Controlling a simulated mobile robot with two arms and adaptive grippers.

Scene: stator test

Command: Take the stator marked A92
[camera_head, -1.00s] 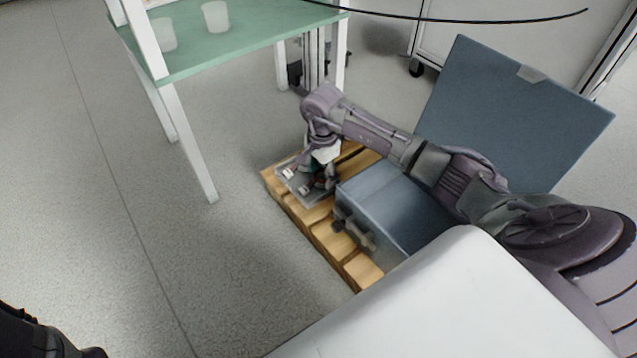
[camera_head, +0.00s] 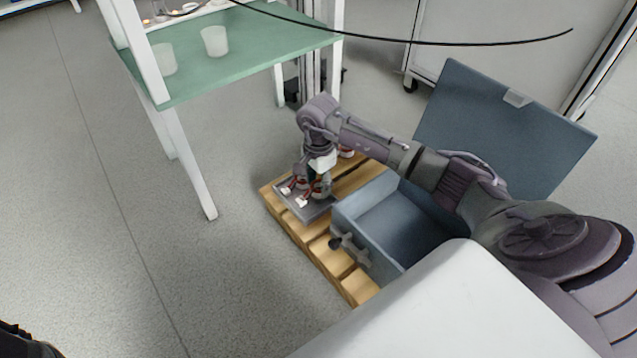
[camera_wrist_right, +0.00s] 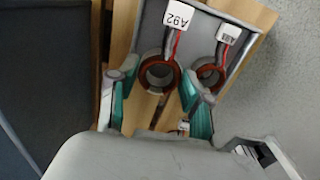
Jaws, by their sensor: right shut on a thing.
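The stator marked A92 (camera_wrist_right: 159,75) is a ring with reddish-brown windings and a white tag reading A92 (camera_wrist_right: 178,16) on red leads. It sits at the grey tray (camera_wrist_right: 212,10) in the right wrist view. My right gripper (camera_wrist_right: 155,88) has a green-padded finger on each side of this ring and is shut on it. In the head view my right gripper (camera_head: 318,193) points down at the tray (camera_head: 310,213), and its fingers hide part of the stators. My left gripper does not show.
The tray lies on a wooden pallet (camera_head: 325,257). A blue box (camera_head: 385,245) with its lid (camera_head: 510,130) raised stands right beside it, under my right arm. A green-topped table (camera_head: 255,48) with white cups (camera_head: 214,41) is behind left.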

